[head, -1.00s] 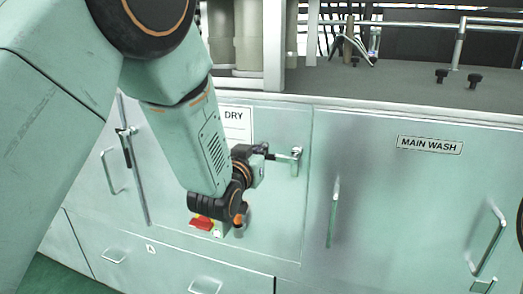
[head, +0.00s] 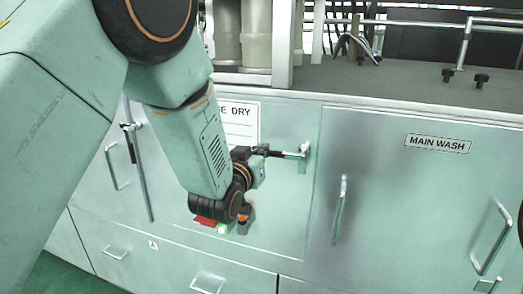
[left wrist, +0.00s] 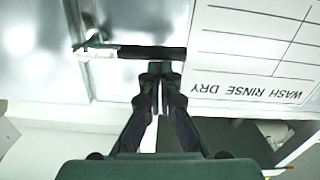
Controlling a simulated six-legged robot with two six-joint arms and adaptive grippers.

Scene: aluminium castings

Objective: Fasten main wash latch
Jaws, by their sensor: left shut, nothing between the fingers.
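The main wash door (head: 400,220) is the green panel marked by the MAIN WASH label (head: 437,144). At its left edge, on the neighbouring panel, a latch (head: 304,152) has a silver pivot and a dark lever lying about level, pointing left. The latch also shows in the left wrist view (left wrist: 130,52), its dark lever crossing just beyond the fingertips. My left gripper (head: 259,158) is at the lever's free end; in the left wrist view (left wrist: 160,72) its fingers are shut and empty. Whether the fingertips touch the lever I cannot tell. My right gripper is not in view.
A rinse-dry label (head: 240,120) is partly behind my left arm. A second latch (head: 132,140) with a long upright rod stands further left. Door handles (head: 341,210) (head: 491,238) stick out on the main wash door. A red switch (head: 204,221) is below my wrist.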

